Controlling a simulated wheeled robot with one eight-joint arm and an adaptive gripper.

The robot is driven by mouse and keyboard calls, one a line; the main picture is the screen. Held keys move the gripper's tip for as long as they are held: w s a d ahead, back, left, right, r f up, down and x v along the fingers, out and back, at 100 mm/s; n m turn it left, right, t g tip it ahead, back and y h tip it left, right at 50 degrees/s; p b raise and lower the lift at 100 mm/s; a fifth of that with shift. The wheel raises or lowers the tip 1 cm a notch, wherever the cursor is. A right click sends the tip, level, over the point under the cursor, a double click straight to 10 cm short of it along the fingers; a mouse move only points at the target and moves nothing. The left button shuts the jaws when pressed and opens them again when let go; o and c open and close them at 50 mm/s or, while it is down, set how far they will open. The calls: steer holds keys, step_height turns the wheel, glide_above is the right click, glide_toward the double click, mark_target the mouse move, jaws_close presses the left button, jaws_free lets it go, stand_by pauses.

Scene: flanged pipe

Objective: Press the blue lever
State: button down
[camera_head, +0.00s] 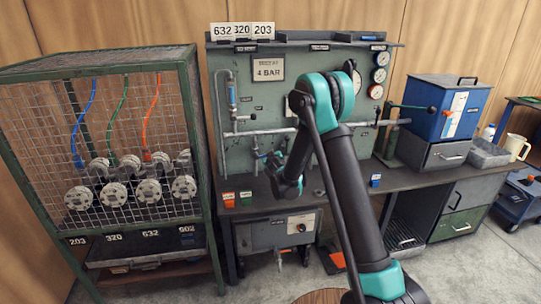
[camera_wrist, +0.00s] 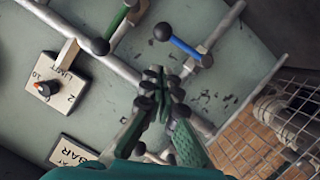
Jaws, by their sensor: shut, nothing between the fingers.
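The blue lever (camera_wrist: 186,47) shows in the wrist view, a short blue bar with a black ball at one end, mounted on a valve on a grey pipe. In the head view its place is small and partly hidden by my arm. My gripper (camera_wrist: 161,82) is shut and empty. Its fingertips appear just below the blue lever in the wrist view, with a visible gap between them in the picture; the depth is hard to judge. In the head view my gripper (camera_head: 274,158) is in front of the panel's lower pipes.
A green lever (camera_wrist: 115,24) with a black ball sits left of the blue one. A limit box with a knob (camera_wrist: 41,88) is further left. A wire cage (camera_head: 110,140) stands left of the bench. A blue box (camera_head: 447,106) stands at right.

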steer(key=v, duration=0.5)
steer(key=shift+s+r, duration=0.1)
steer(key=shift+s, duration=0.25)
steer(key=s+d+r+m+g+h, duration=0.2)
steer(key=s+d+g, duration=0.1)
steer(key=s+d, duration=0.6)
steer(key=s+d+r+m+g+h, duration=0.1)
steer(key=s+d+m+g+h, duration=0.15)
steer(key=s+d, duration=0.7)
steer(key=s+d+f+g, duration=0.1)
steer(key=s+d, duration=0.1)
steer(key=s, duration=0.6)
steer(key=s+d+f+m+g+y, duration=0.1)
steer(key=s+d+f+g, duration=0.1)
steer(key=s, duration=0.6)
steer(key=s+d+f+m+g+y, duration=0.1)
steer(key=s+d+f+g, duration=0.1)
steer(key=s, duration=0.7)
steer(key=shift+d+f, duration=0.15)
steer(key=shift+d, duration=0.65)
steer(key=shift+m+y, duration=0.25)
